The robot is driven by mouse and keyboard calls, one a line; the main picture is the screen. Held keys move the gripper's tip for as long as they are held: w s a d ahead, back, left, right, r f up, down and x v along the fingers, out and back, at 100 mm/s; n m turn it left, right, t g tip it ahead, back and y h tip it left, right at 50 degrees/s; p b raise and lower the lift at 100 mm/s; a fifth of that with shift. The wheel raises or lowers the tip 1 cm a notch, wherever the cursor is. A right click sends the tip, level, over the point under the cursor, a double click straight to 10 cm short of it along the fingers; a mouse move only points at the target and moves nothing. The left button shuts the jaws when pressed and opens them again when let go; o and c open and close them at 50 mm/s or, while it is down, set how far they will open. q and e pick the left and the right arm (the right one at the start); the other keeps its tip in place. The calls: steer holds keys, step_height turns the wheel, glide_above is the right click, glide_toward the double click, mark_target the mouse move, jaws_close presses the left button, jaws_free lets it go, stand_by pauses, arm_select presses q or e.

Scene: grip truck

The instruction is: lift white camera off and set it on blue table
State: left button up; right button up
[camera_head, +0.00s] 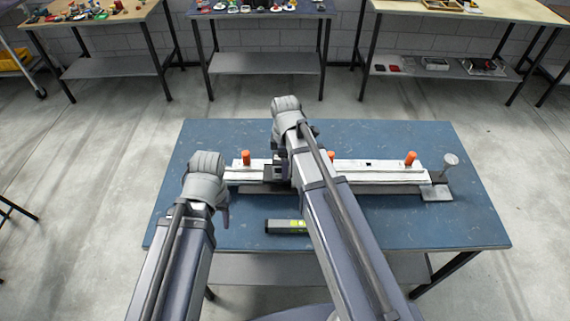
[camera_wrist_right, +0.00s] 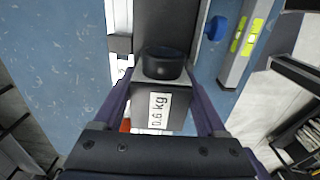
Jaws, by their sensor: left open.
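The camera (camera_wrist_right: 180,98) shows in the right wrist view as a grey box with a black round lens and a white "0.6 kg" label. It stands between the two purple fingers of my right gripper (camera_wrist_right: 160,75); whether they press on it is unclear. In the head view my right arm mostly hides the camera, over the long white rail (camera_head: 380,173). My left gripper (camera_head: 226,207) is open, low at the left end of the rail, its fingers partly hidden by the wrist. The blue table (camera_head: 400,220) lies under everything.
Orange knobs (camera_head: 410,158) stand up from the rail. A metal piece with a round top (camera_head: 449,160) stands at its right end. A spirit level (camera_head: 286,227) lies in front. The table's front right is clear. Other benches (camera_head: 265,63) stand behind.

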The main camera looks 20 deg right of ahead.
jaws_close()
stand_by(0.4)
steer(key=shift+c, duration=0.2)
jaws_free()
steer(key=c, duration=0.5)
steer(key=shift+o, duration=0.2)
steer(key=shift+r+p, duration=1.3)
steer(key=shift+p, duration=0.05)
steer(key=shift+r+p, duration=2.4)
steer(key=shift+r, duration=0.05)
steer(key=shift+r, duration=0.1)
step_height(320, 180, up, 13)
steer(key=p, duration=1.3)
steer(key=shift+r, duration=0.15)
